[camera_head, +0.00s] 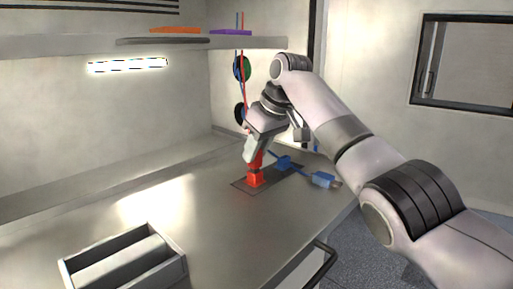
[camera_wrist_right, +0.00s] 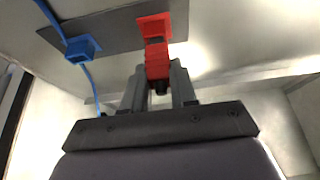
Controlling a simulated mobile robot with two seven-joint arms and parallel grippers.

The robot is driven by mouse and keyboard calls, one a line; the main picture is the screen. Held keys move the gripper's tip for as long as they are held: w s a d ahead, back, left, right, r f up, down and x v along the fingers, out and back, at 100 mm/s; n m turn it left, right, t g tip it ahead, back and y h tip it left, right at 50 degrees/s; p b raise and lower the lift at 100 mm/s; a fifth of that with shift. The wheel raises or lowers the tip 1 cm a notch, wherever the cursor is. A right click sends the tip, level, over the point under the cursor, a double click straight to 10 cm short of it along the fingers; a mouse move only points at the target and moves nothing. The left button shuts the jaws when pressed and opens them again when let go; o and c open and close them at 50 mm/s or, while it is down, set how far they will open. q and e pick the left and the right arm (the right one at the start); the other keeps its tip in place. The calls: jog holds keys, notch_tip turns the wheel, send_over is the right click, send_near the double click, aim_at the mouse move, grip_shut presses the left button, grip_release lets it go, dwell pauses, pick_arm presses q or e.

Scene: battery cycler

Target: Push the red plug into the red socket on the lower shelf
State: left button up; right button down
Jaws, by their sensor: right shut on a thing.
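My right gripper (camera_head: 254,155) points down over the lower shelf (camera_head: 215,215) and is shut on the red plug (camera_head: 258,160). In the right wrist view the red plug (camera_wrist_right: 157,62) sits between the two fingers (camera_wrist_right: 158,82). The red socket (camera_head: 255,180) stands on a dark plate on the shelf, directly below the plug. It also shows in the right wrist view (camera_wrist_right: 152,24), in line with the plug. Plug and socket appear to meet; I cannot tell how deep the plug sits. My left gripper is not in view.
A blue socket (camera_head: 283,162) stands beside the red one on the same plate (camera_head: 240,186). A blue plug (camera_head: 322,180) with its cable lies to the right. A grey open box (camera_head: 172,240) is at the front left. Cables hang from the upper shelf (camera_head: 60,45) behind my gripper.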

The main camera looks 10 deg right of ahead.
jog(key=shift+f+b, duration=0.3)
jog(key=shift+f, duration=0.2)
dwell(0.3)
jog(key=c, duration=0.8)
grip_release()
